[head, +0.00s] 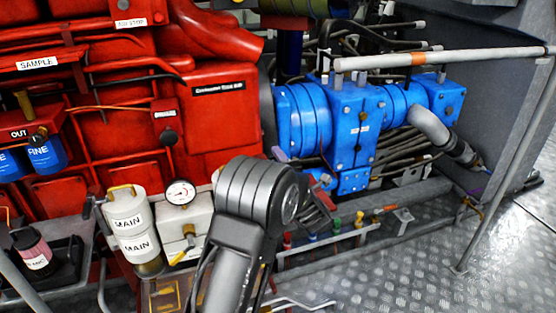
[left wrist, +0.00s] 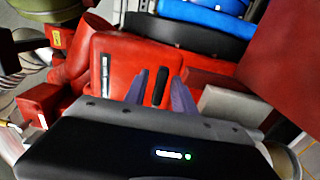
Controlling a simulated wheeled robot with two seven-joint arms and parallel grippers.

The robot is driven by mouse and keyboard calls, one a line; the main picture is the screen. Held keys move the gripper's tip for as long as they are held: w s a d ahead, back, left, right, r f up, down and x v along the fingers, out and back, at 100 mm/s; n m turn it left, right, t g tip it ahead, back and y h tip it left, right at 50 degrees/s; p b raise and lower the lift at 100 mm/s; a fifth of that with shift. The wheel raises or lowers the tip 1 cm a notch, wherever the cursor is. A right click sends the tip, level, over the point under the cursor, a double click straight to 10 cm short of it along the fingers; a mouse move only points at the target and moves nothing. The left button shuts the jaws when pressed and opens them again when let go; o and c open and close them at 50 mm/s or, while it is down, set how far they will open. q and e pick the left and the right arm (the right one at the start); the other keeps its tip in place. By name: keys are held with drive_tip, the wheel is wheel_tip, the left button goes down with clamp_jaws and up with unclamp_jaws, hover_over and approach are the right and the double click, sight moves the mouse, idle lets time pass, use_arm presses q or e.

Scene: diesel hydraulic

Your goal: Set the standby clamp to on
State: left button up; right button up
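No label reading standby is legible, so I cannot tell for sure which part is the standby clamp. In the left wrist view my left gripper (left wrist: 160,92) is open. Its two purple-grey fingers stand apart, with a short black bar (left wrist: 158,86) showing between them against a red housing (left wrist: 120,55). I cannot tell whether the fingers touch the bar. In the head view my left arm rises from the bottom middle, and its dark rounded joint hides most of the gripper. My right gripper is in neither view.
Blue pump housing (head: 355,115) stands right of the red engine body (head: 215,125). A pale rail (head: 445,57) crosses the upper right. Checker-plate floor (head: 400,270) is clear at lower right.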

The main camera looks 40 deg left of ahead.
use_arm(q)
clamp_jaws()
idle(1.2)
